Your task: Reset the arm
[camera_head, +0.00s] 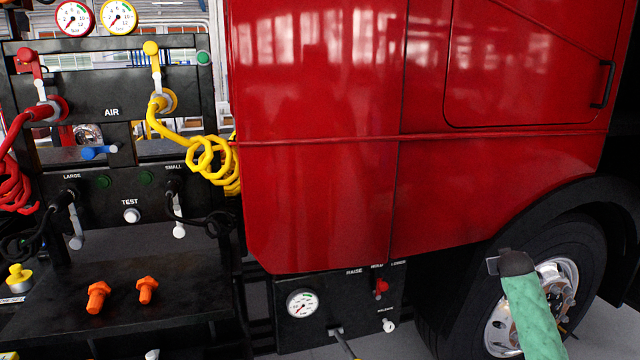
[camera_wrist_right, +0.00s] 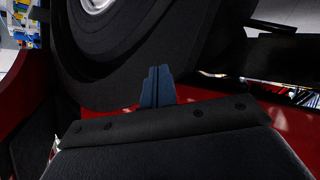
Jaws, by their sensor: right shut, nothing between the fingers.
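My right arm (camera_head: 533,315), in a green sleeve, comes in from the bottom right of the head view. Its dark end (camera_head: 515,263) stands in front of the truck's wheel (camera_head: 578,259) and covers part of the tyre and rim. In the right wrist view my right gripper (camera_wrist_right: 157,72) shows two blue-grey fingers pressed together with nothing between them. The black tyre (camera_wrist_right: 150,40) fills the view beyond them, and I cannot tell how far off it is. My left gripper is not in the head view.
The red truck body (camera_head: 320,200) fills the middle and right.

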